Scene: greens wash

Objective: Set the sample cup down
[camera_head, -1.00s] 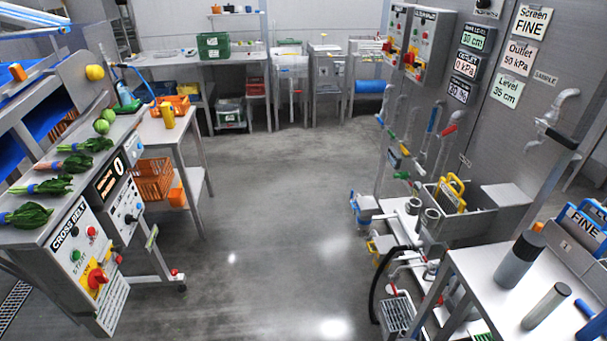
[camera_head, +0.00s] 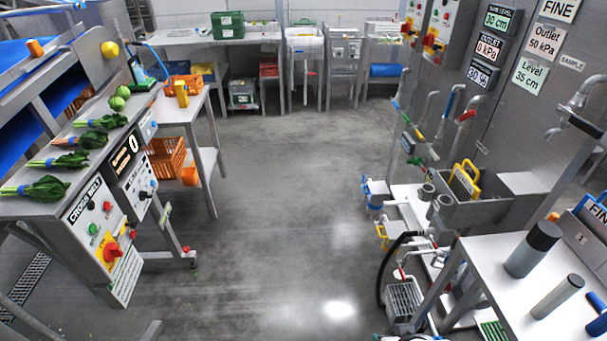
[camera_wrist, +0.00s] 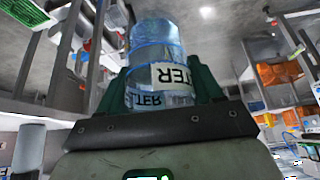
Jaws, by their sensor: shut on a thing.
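The sample cup (camera_wrist: 152,55) is a clear, bluish vessel with a white label whose visible letters end in "TER". In the wrist view it stands between the dark green fingers of my gripper (camera_wrist: 158,85), which is shut on it. The cup's lower part is hidden behind the gripper body. Neither the cup nor my gripper shows in the head view. I cannot tell what lies directly under the cup.
A pale table (camera_head: 490,262) at right holds grey cylinders (camera_head: 534,250). A sink (camera_head: 478,212) stands behind it. The Cross Belt console (camera_head: 98,225) and a steel side table (camera_head: 182,112) stand at left. The middle floor (camera_head: 285,190) is clear.

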